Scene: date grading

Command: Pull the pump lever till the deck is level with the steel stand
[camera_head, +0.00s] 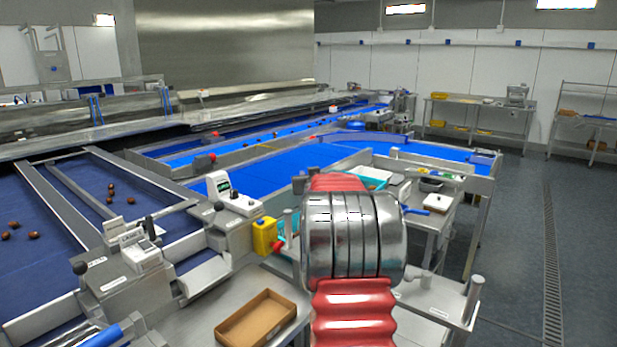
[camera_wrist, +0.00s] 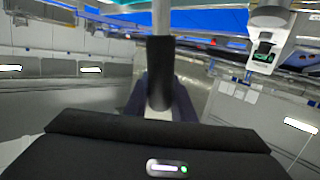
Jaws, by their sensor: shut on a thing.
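The pump lever shows in the wrist view as a steel rod with a black grip (camera_wrist: 160,62). My gripper (camera_wrist: 160,100) is shut around the lower part of this grip, with one dark finger on each side. In the head view my red and steel arm hides the gripper and the lever. A steel stand (camera_head: 438,222) with trays and tools on it is partly visible to the right of my arm. Lower steel surfaces show on both sides of the arm, but I cannot tell which is the deck or how its height compares with the stand.
An open brown box (camera_head: 257,318) lies on a steel surface left of my arm. Blue conveyor belts (camera_head: 270,168) with several dates fill the left and middle. A yellow switch box (camera_head: 264,236) sits close to the arm. Open floor (camera_head: 520,260) lies to the right.

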